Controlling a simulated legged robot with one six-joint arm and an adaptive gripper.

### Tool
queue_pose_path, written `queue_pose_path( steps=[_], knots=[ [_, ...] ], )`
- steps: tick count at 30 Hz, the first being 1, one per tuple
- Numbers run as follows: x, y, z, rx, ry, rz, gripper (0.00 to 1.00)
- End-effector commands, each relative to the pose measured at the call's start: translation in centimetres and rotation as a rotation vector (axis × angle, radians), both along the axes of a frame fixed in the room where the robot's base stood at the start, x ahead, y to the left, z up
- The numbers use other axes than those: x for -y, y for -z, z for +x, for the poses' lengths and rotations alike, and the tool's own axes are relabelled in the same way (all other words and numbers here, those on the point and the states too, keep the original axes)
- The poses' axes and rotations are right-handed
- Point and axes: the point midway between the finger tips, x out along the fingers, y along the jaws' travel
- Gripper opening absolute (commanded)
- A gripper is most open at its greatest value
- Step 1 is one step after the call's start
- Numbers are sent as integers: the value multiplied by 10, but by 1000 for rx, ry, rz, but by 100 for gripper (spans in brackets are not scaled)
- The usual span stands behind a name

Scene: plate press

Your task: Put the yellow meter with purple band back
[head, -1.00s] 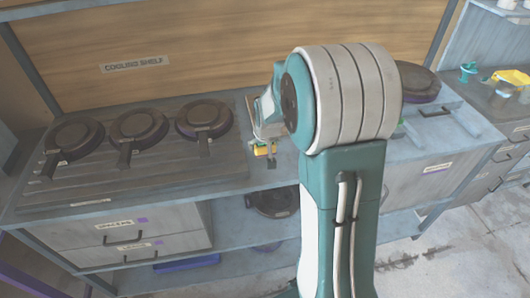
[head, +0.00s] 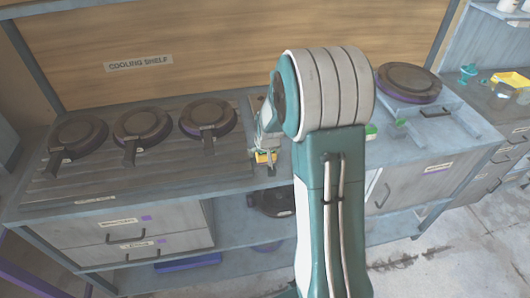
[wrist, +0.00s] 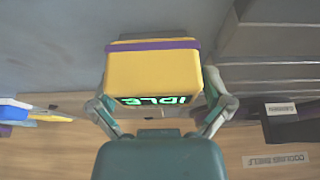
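The yellow meter with a purple band (wrist: 152,75) fills the middle of the wrist view. Its dark display reads "IDLE" in green letters, upside down in that view. My gripper (wrist: 160,108) has a finger on each side of the meter and is shut on it. In the head view the meter (head: 265,157) is a small yellow shape at the end of my arm, above the grey counter (head: 235,180) and right of the black plates. My gripper (head: 266,148) there is partly hidden by my own arm. I cannot tell whether the meter touches the counter.
Three round black plates with handles (head: 141,126) sit on a ribbed rack at left. Another round plate (head: 409,82) stands at right. A "COOLING SHELF" sign (head: 138,63) is on the wooden back panel. A dark pan (head: 272,200) lies on the lower shelf.

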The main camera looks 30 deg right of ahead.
Motion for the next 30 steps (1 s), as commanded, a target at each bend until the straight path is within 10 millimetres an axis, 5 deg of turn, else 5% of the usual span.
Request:
queue_pose_path(
  steps=[8,24,30],
  knots=[
    [1,-5,-1,1,0,0,100],
    [-10,-92,-35,4,0,-1,100],
    [-12,-110,-43,1,0,0,100]
  ],
)
